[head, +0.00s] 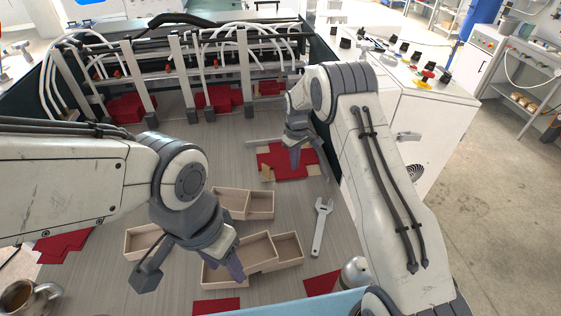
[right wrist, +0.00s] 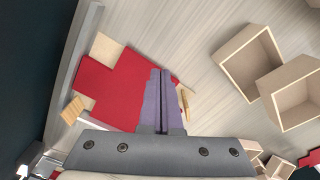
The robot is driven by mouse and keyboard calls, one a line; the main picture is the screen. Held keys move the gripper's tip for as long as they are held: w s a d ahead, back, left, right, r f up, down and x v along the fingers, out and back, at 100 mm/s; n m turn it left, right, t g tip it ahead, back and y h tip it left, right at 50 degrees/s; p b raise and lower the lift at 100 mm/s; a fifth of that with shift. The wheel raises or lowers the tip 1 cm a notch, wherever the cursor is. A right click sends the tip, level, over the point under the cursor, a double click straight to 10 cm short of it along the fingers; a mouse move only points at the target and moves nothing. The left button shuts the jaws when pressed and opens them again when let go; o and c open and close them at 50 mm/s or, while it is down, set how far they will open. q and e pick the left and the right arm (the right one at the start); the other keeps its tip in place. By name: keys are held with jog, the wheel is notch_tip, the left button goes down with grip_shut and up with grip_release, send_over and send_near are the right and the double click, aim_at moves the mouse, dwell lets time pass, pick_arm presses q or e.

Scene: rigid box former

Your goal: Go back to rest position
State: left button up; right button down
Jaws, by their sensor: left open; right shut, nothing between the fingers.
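My left gripper (head: 232,265) is over the open wooden boxes (head: 252,258) at the front middle of the table. It is open, and its fingertips overlap a box in the head view, so contact cannot be told. My right gripper (head: 295,158) is over a red cut-out sheet (head: 275,170) at the right of the table. In the right wrist view its purple fingers (right wrist: 160,100) are shut with nothing between them. The red sheet (right wrist: 108,90) lies partly behind these fingers, with small tan pieces (right wrist: 73,110) at its edges.
A machine frame with white hoses (head: 185,75) stands across the back, with red blanks (head: 217,98) in it. A wrench (head: 322,225) lies right of the boxes. A metal mug (head: 28,298) is at the front left. A white control cabinet (head: 425,115) borders the table's right side.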

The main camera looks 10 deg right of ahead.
jog(key=shift+s+r, duration=0.1)
jog(key=shift+r, duration=0.65)
jog(key=s+a+r+b, duration=0.2)
jog(key=s+a+r, duration=0.35)
jog(key=s, duration=0.25)
jog(key=s+a+r+b, duration=0.3)
jog(key=s+a+r, duration=0.2)
jog(key=s+a, duration=0.25)
jog(key=s+d+n+y+b, duration=0.1)
jog(key=s+d+b, duration=0.1)
jog(key=s, duration=2.2)
jog(key=shift+s+f+b, duration=0.15)
jog(key=shift+f+b, duration=0.1)
jog(key=shift+b, duration=0.6)
